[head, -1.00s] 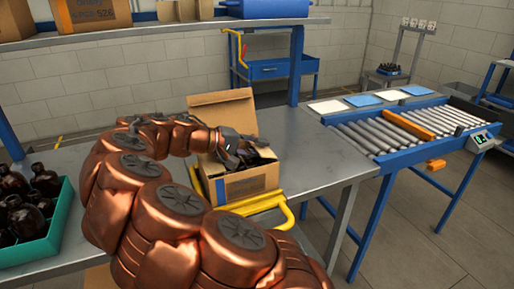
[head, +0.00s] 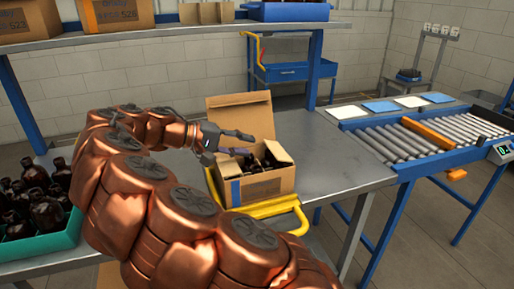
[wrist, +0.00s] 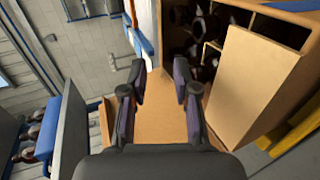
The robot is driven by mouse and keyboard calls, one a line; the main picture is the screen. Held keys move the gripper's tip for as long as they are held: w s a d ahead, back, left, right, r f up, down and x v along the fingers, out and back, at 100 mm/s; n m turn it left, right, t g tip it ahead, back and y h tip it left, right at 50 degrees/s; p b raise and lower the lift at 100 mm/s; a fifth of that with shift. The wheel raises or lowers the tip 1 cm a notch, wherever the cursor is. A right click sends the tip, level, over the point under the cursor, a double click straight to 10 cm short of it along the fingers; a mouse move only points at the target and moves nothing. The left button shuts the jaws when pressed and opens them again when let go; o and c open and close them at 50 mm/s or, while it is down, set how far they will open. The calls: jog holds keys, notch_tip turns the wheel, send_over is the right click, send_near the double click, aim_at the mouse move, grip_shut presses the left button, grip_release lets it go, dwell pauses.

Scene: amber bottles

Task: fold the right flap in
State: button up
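An open cardboard box (head: 268,186) holds several dark amber bottles (head: 252,164). Its tall back flap (head: 240,115) stands up. The right flap (head: 279,152) tilts inward over the right part of the opening. In the wrist view, a slanted flap (wrist: 255,85) partly covers the bottles beside the open part. My gripper (head: 246,144) is above the box's left side, in front of the back flap. In the wrist view its two fingers (wrist: 161,88) are apart, with nothing between them and bare cardboard behind. The left flap is mostly hidden.
A yellow frame (head: 262,209) runs around the box's base on the grey bench (head: 330,160). A teal crate (head: 45,243) of bottles is at the left. A roller conveyor (head: 430,138) is at the right. A shelf with boxes stands behind. Bench right of the box is clear.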

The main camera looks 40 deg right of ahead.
jog(key=shift+v, duration=1.2)
